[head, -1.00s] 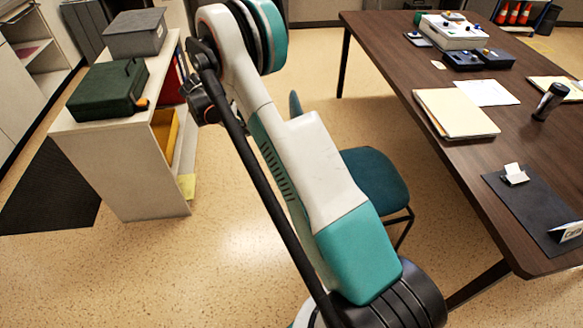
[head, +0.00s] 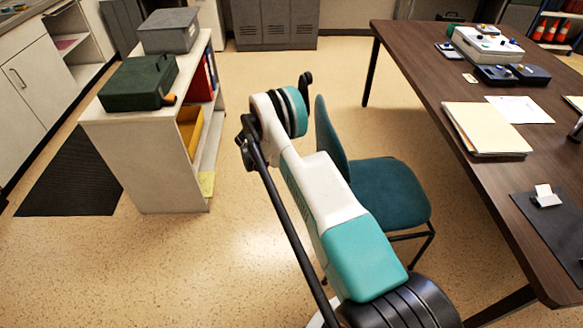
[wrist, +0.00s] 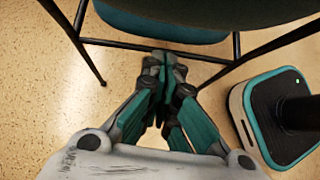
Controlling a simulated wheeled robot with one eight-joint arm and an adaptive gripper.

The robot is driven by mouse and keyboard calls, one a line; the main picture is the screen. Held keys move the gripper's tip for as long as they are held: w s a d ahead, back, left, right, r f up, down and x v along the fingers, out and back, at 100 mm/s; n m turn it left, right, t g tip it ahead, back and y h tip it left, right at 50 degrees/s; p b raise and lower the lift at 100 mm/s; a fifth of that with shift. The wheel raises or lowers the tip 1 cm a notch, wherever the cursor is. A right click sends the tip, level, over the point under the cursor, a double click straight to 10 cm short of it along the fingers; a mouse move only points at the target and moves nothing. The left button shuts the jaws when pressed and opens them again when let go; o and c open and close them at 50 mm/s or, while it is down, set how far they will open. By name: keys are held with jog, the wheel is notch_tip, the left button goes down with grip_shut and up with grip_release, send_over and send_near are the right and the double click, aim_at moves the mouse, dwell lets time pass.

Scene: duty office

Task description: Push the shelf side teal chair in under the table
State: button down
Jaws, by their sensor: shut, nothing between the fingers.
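The teal chair (head: 388,192) stands between the low shelf (head: 150,165) and the long brown table (head: 440,85). Its backrest (head: 328,140) is on the shelf side, and its seat faces the table's near long edge. In the head view my arm covers part of the chair's lower left, and the gripper's fingers are hidden. In the wrist view my gripper (wrist: 165,62) is shut and empty, fingertips close to the chair's dark frame bar below the seat (wrist: 165,25). I cannot tell whether they touch it.
The shelf holds a green case (head: 138,82) and a grey bin (head: 176,30). A black mat (head: 70,175) lies left of it. Folders (head: 485,128) and devices lie on the table. Speckled floor is clear between shelf and chair. My base shows at right in the wrist view.

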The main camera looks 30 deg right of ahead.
jog(key=s+d+f+b, duration=0.3)
jog(key=d, duration=0.3)
jog(key=shift+s+d+f, duration=0.2)
jog(key=shift+s, duration=0.2)
jog(key=s+d, duration=0.7)
jog(key=d, duration=0.6)
jog(key=s+d, duration=0.8)
jog(key=d, duration=0.5)
jog(key=shift+s, duration=0.15)
jog(key=shift+a, duration=0.15)
